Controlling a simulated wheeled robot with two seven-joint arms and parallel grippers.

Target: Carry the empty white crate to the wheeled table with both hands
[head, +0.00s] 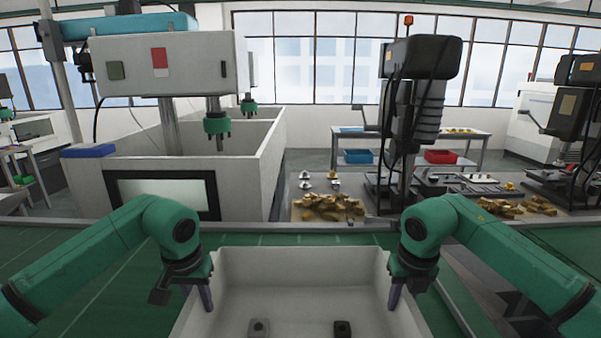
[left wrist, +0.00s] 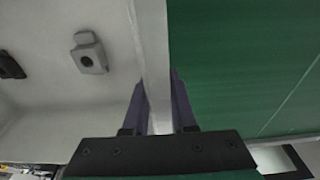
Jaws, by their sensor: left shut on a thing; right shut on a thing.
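The white crate (head: 300,268) is at the bottom centre of the head view, its near part cut off by the frame edge. It is not empty: a grey part (head: 259,327) and a dark part (head: 342,329) lie inside. My left gripper (head: 207,297) is shut on the crate's left wall. In the left wrist view its fingers (left wrist: 157,85) straddle that wall (left wrist: 153,50), with the grey part (left wrist: 89,52) inside. My right gripper (head: 395,294) is shut on the right wall. I cannot make out a wheeled table for certain.
A green surface (head: 90,285) lies around the crate. Beyond its far edge stand a large white tank (head: 262,165) at left and a bench with brass parts (head: 328,206) and a dark machine (head: 420,100). A rear table holds a red bin (head: 440,156).

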